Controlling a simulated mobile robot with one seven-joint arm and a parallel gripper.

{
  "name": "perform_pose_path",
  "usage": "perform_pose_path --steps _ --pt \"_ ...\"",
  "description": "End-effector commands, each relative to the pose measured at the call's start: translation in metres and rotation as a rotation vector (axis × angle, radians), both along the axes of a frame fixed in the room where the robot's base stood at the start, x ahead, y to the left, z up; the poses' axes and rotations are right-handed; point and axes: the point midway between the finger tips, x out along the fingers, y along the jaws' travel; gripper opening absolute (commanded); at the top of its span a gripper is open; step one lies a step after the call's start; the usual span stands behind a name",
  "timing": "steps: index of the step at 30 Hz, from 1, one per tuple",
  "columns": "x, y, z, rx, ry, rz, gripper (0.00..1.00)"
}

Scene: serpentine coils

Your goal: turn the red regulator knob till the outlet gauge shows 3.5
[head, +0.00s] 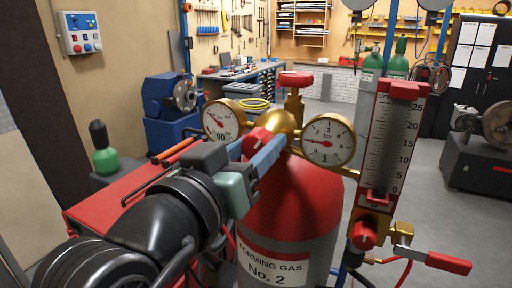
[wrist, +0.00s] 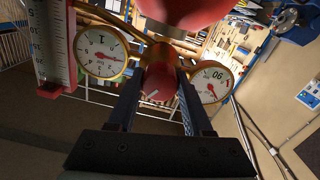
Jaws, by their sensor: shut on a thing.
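The red regulator knob (head: 257,141) sits on the front of the brass regulator (head: 283,124). My gripper (wrist: 161,80) has a finger on each side of the knob and is shut on it. In the wrist view the knob (wrist: 160,88) shows a pale mark. The right gauge (head: 327,139), with a low-numbered scale, seems to be the outlet gauge. Its red needle points left, near 1; the exact value is hard to read. The wrist view shows both gauges upside down.
The red gas cylinder (head: 293,205) stands under the regulator, with a red valve handwheel (head: 296,79) on top. A flowmeter (head: 389,140) stands close at right, with a red knob (head: 363,236) and a red-handled lever (head: 448,262) below. A red cart (head: 100,197) is at left.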

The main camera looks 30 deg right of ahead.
Motion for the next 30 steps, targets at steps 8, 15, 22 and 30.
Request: perform_pose_path --steps 8,15,22,30 --pt "-0.0001 -0.0003 -0.0045 0.091 -0.110 -0.001 0.00" --pt "0.0000 -0.0003 -0.0035 0.160 -0.197 -0.002 0.00" --pt "0.0000 -0.0005 -0.0022 0.169 -0.208 -0.002 0.00" --pt "-0.0001 -0.0006 -0.0046 0.203 -0.250 -0.002 0.00"
